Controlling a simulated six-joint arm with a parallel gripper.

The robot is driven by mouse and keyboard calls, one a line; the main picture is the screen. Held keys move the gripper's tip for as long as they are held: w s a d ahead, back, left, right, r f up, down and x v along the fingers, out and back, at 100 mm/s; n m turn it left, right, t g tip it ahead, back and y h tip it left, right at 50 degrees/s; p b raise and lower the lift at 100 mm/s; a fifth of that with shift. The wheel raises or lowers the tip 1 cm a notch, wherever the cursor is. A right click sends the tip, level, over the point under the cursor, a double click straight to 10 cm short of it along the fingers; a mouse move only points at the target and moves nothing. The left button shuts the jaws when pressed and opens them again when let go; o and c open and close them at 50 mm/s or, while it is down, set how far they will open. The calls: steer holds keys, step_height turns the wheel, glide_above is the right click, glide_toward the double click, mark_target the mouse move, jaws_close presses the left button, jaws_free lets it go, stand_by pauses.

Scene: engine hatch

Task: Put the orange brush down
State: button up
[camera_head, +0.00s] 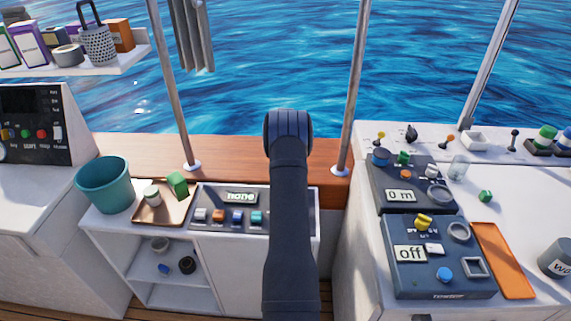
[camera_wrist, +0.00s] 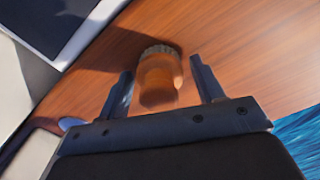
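In the wrist view the orange brush (camera_wrist: 158,82) is between the two fingers of my gripper (camera_wrist: 160,76), with its pale ribbed end pointing away from the gripper at the brown wooden surface (camera_wrist: 235,55). A gap shows between the brush and each finger, so my gripper is open around it. The pale end seems to be at or very near the wood, with a dark shadow beside it; I cannot tell whether it touches. In the head view my arm hides the brush and my gripper, and the wooden ledge (camera_head: 230,150) runs behind the arm.
A control panel (camera_head: 228,222) lies left of my arm, beside a tray (camera_head: 150,214) with a green cube and a teal bucket (camera_head: 104,186). Metal posts (camera_head: 352,90) rise from the ledge. More panels (camera_head: 440,280) and an orange tray (camera_head: 503,262) are at right.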

steer(key=shift+o, duration=0.3)
steer(key=shift+r, duration=0.1)
step_height(320, 180, up, 11)
steer(key=shift+r, duration=0.55)
steer(key=c, duration=0.3)
